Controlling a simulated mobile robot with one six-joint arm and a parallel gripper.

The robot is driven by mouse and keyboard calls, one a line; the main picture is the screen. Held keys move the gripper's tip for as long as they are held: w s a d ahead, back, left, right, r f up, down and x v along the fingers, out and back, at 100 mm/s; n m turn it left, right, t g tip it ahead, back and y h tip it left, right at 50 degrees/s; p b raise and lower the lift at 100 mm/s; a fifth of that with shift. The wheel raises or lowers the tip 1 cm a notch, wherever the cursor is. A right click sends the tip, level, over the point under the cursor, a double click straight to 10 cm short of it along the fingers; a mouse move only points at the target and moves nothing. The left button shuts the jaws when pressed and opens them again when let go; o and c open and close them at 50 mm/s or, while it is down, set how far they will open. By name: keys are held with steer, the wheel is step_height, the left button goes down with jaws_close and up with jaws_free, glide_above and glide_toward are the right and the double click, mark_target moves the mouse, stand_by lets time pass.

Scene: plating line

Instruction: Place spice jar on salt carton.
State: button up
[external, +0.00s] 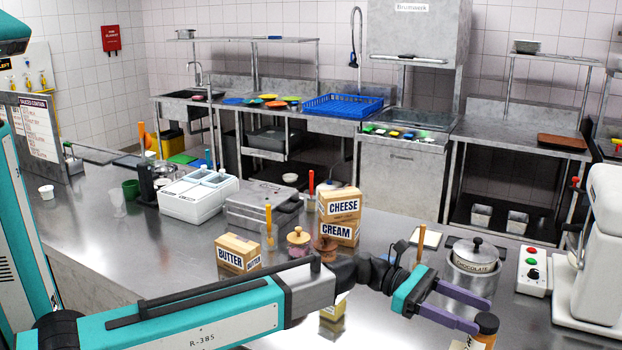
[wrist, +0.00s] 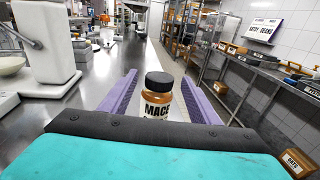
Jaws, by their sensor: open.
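The spice jar, with an orange-brown body, black lid and a white label reading MACE, stands upright between the fingers in the wrist view (wrist: 157,103). In the external view the jar (external: 487,325) is at the lower right, at the fingertips and partly cut by the bottom edge. My gripper (external: 484,316) has two purple fingers spread apart; in the wrist view (wrist: 160,77) gaps show on both sides of the jar.
Butter (external: 238,253), cheese (external: 340,204) and cream (external: 338,232) cartons stand on the steel counter, cheese on top of cream. A chocolate pot (external: 475,258), button box (external: 534,271) and white machine (external: 592,250) stand at the right.

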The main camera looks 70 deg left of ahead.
steer(key=b+v, duration=0.2)
steer(key=v, duration=0.6)
steer(key=shift+a, duration=0.15)
stand_by(0.4)
